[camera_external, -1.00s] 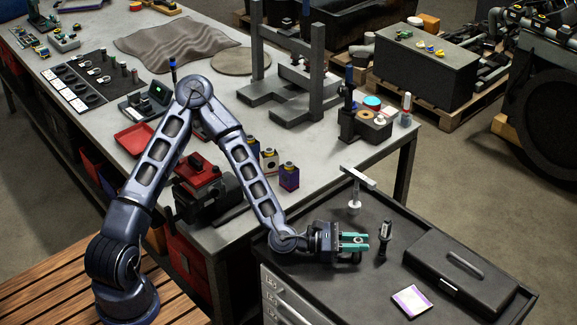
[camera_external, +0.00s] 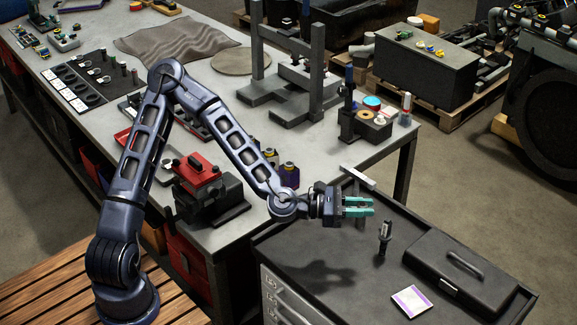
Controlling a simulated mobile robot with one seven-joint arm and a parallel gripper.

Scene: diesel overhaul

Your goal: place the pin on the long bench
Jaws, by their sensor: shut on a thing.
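My gripper (camera_external: 358,206), with teal fingers, is raised above the dark top of the tool cabinet, pointing right. The long bench (camera_external: 330,160) is the long grey table running from the upper left to the middle right, behind and left of my gripper. My gripper is beyond the bench's near right corner, apart from it.
The tool cabinet (camera_external: 295,245) holds an upright dark tool (camera_external: 385,238), a black case (camera_external: 460,270) and a white-purple card (camera_external: 411,301). A T-shaped tool (camera_external: 358,178) is partly behind my gripper. On the bench stand a red-topped vise (camera_external: 200,175) and a press frame (camera_external: 317,70).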

